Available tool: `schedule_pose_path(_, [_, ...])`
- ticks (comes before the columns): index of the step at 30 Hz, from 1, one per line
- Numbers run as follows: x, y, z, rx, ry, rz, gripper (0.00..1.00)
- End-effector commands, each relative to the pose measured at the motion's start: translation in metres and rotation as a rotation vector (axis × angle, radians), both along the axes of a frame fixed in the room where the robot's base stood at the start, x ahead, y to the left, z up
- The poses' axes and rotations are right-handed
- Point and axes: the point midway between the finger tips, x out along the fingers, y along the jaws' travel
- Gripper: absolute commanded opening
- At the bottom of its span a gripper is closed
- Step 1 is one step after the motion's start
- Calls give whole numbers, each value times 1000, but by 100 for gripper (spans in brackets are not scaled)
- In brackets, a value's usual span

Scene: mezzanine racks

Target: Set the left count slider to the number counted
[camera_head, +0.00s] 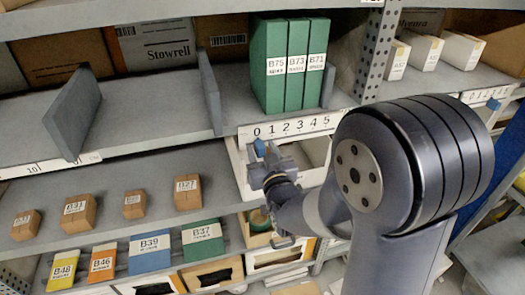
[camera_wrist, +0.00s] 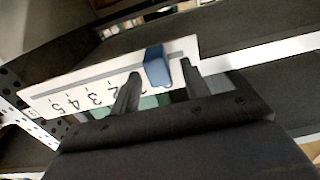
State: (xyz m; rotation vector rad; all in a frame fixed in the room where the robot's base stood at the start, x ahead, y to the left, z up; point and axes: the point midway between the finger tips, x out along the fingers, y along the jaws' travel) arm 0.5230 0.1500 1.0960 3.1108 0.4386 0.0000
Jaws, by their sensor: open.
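A white count scale (camera_head: 290,127) printed 0 to 5 runs along the shelf edge and also shows upside down in the wrist view (camera_wrist: 60,95). Its blue slider knob (camera_head: 260,147) sits by the 0 end. In the wrist view the knob (camera_wrist: 156,66) stands between my two fingers. My gripper (camera_head: 266,158) is open around the knob, with a finger (camera_wrist: 133,80) on one side and the other finger on the other side. I cannot tell whether either finger touches it. Three green binders, B75 (camera_head: 268,70), B73 (camera_head: 296,68) and B71 (camera_head: 318,66), stand above the scale.
Another number strip (camera_head: 484,95) with a blue knob (camera_head: 493,104) is at the right. Grey dividers (camera_head: 74,112) stand on the upper shelf. Small brown boxes (camera_head: 78,213) and coloured boxes (camera_head: 150,252) fill the lower left shelves. A perforated post (camera_head: 381,50) is right of the binders.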

Motion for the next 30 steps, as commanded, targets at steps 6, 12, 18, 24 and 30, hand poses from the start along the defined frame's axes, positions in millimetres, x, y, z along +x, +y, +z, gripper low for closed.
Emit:
schedule_pose_path(6, [0, 0, 0, 0, 0, 0, 31])
schedule_pose_path(12, [0, 0, 0, 0, 0, 0, 15])
schedule_pose_path(18, [0, 0, 0, 0, 0, 0, 0])
schedule_pose_path(24, [0, 0, 0, 0, 0, 0, 0])
schedule_pose_path(30, [1, -5, -2, 3, -2, -1, 0])
